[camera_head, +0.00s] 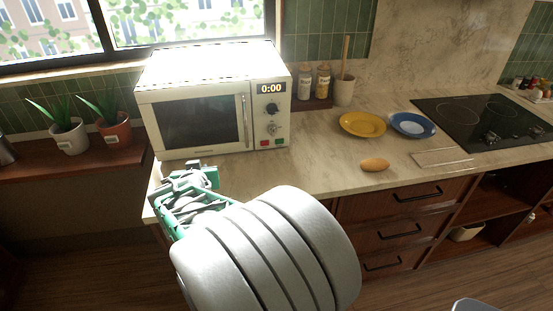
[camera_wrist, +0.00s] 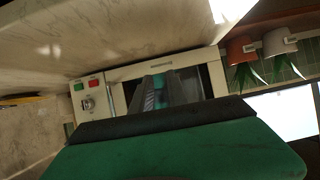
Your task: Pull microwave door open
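The white microwave (camera_head: 212,100) stands on the counter beneath the window, its door (camera_head: 200,122) shut. The door has a dark window, and its upright handle (camera_head: 246,121) is at the right edge beside the control panel. My gripper (camera_head: 196,174) is in front of the microwave's lower left front, apart from the handle. In the wrist view the microwave (camera_wrist: 118,96) appears upside down beyond a large green part of my gripper. The fingertips are not clear enough to tell whether they are open or shut. I see nothing held.
Two potted plants (camera_head: 68,136) stand on the wooden ledge at the left. Two shaker bottles (camera_head: 305,83) and a utensil pot (camera_head: 343,90) stand right of the microwave. A yellow plate (camera_head: 362,124), a blue plate (camera_head: 413,125) and a brown oval item (camera_head: 375,165) lie farther right.

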